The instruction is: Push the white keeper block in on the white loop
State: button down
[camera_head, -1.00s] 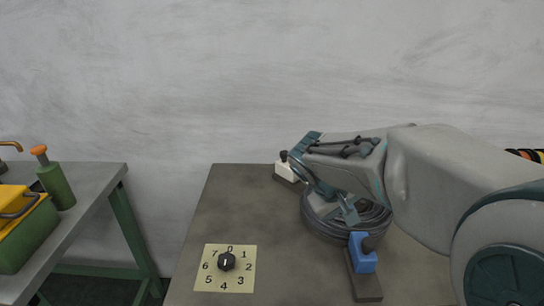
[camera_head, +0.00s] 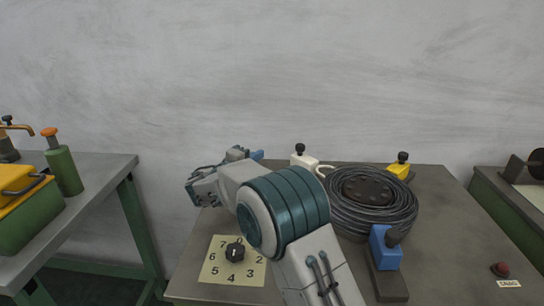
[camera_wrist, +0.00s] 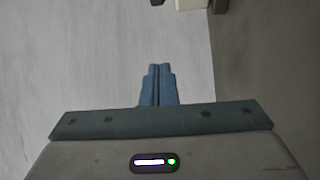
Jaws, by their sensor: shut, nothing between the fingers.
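The white keeper block (camera_head: 305,161), with a black knob on top, stands at the back of the table, left of the black coil. A short piece of the white loop (camera_head: 326,168) curves between the block and the coil; whether it touches the block is unclear. My gripper (camera_head: 258,155) is left of the block, apart from it, its blue fingertips pointing right. In the wrist view, my gripper (camera_wrist: 160,68) is shut and empty. The white block (camera_wrist: 191,4) is cut off at the top edge there, ahead of the fingertips and slightly right.
The black cable coil (camera_head: 372,200) lies right of the white block. A yellow block (camera_head: 401,170) stands behind it and a blue block (camera_head: 386,250) in front. A numbered dial plate (camera_head: 220,265) lies at the front left, under my arm. The wall is behind.

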aim_at(304, 159)
jog(key=w+d, duration=0.6)
jog(key=d, duration=0.2)
jog(key=shift+w+d+p, duration=0.15)
jog(key=shift+d+p, duration=0.15)
jog(key=shift+d, duration=0.1)
jog(key=shift+f, duration=0.1)
